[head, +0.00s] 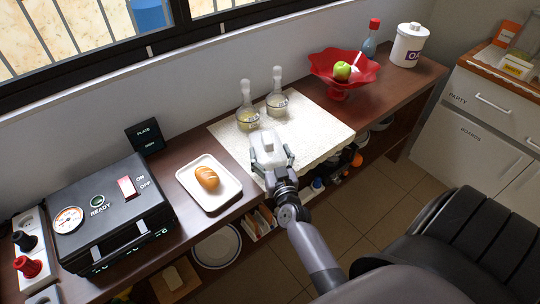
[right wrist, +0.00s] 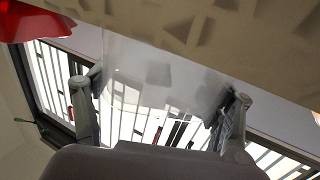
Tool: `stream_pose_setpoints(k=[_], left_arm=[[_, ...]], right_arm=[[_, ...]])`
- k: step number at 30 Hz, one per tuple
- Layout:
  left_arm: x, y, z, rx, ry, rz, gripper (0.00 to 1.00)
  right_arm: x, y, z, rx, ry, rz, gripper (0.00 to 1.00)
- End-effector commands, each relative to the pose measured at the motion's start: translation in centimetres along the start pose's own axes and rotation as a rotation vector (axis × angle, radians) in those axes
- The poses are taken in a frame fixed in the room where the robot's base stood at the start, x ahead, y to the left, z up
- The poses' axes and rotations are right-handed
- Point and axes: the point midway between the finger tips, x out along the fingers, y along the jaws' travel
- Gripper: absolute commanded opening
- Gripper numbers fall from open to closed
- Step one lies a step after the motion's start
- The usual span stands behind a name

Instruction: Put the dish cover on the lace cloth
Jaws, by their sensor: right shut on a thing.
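The dish cover (head: 267,146) is a small, clear, whitish piece, and it also shows as a see-through shape in the right wrist view (right wrist: 158,75). My right gripper (head: 272,159) is shut on it, with one finger on either side. The lace cloth (head: 318,127) is a cream sheet lying on the dark wooden counter. The gripper and cover are over the cloth's front left part. I cannot tell whether the cover touches the cloth. My left gripper is not in view.
Two glass bottles (head: 247,115) (head: 277,101) stand on the cloth's back part. A red bowl (head: 320,66) with a green apple stands to the right. A white plate (head: 222,196) with bread and a black appliance (head: 113,213) are to the left. The cloth's right part is clear.

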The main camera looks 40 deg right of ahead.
Motion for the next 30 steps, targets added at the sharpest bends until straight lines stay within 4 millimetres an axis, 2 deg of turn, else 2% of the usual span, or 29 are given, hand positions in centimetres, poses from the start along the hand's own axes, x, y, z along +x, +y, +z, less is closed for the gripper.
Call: stream_pose_setpoints(k=[6, 7, 15, 27, 30], left_arm=[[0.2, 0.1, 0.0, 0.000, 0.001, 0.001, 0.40], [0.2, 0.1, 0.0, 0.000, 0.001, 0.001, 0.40], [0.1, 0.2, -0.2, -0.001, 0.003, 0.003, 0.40], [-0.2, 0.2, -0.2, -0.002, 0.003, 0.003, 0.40], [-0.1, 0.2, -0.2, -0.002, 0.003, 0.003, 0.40]], right_arm=[[0.0, 0.0, 0.4, -0.001, 0.000, 0.000, 0.47], [0.0, 0.0, 0.4, -0.002, -0.001, 0.000, 0.78], [0.0, 0.0, 0.3, -0.001, -0.001, 0.000, 0.96], [0.0, 0.0, -0.2, 0.001, 0.000, 0.000, 0.96], [-1.2, 0.0, 0.2, -0.001, -0.004, -0.001, 0.96]])
